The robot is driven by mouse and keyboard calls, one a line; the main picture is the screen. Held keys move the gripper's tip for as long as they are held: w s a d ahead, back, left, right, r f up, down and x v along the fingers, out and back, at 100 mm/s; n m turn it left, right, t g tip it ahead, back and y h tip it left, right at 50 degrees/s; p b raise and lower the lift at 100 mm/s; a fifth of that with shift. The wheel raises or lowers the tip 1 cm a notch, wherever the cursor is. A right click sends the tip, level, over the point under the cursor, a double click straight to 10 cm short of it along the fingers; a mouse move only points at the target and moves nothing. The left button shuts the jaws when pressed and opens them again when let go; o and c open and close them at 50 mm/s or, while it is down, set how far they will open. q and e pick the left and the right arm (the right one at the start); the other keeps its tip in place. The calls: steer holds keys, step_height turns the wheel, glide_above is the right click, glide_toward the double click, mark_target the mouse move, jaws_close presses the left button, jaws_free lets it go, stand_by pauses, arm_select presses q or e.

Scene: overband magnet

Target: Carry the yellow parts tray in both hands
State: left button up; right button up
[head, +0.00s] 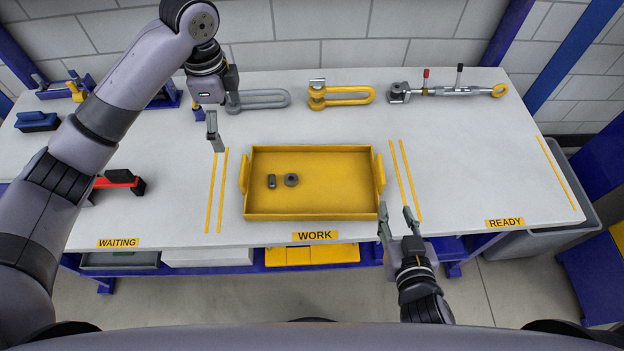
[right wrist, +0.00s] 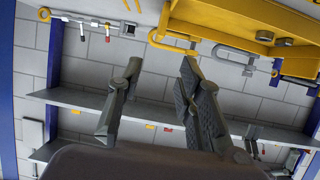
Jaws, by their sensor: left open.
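The yellow parts tray (head: 335,210) sits flat on the table in the WORK area, with a raised handle at its left and right ends. A small grey part (head: 271,181) and a grey ring-like nut (head: 291,180) lie in it. My left gripper (head: 214,138) is open and empty, up and left of the tray's left handle, apart from it. My right gripper (head: 396,217) is open and empty near the tray's front right corner, nearer than the right handle. In the right wrist view its two fingers (right wrist: 155,95) stand apart, and the tray (right wrist: 225,15) shows at the upper right.
Grey and yellow shackles (head: 345,96) and a turnbuckle (head: 450,91) lie along the back of the table. A red-handled tool (head: 118,180) and a blue block (head: 37,122) are at the left. The READY area (head: 500,190) at the right is clear.

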mark_target(241, 168)
arm_select(q)
step_height(241, 168, down, 17)
steer(key=shift+f, duration=0.1)
arm_select(e)
steer(key=x, duration=1.7)
steer(key=shift+f, duration=0.1)
arm_select(q)
steer(key=shift+c, duration=0.5)
arm_select(e)
steer(key=shift+c, duration=0.5)
arm_select(q)
steer(key=c, duration=0.7)
arm_select(e)
steer(key=c, duration=0.7)
arm_select(q)
steer(key=c, duration=0.7)
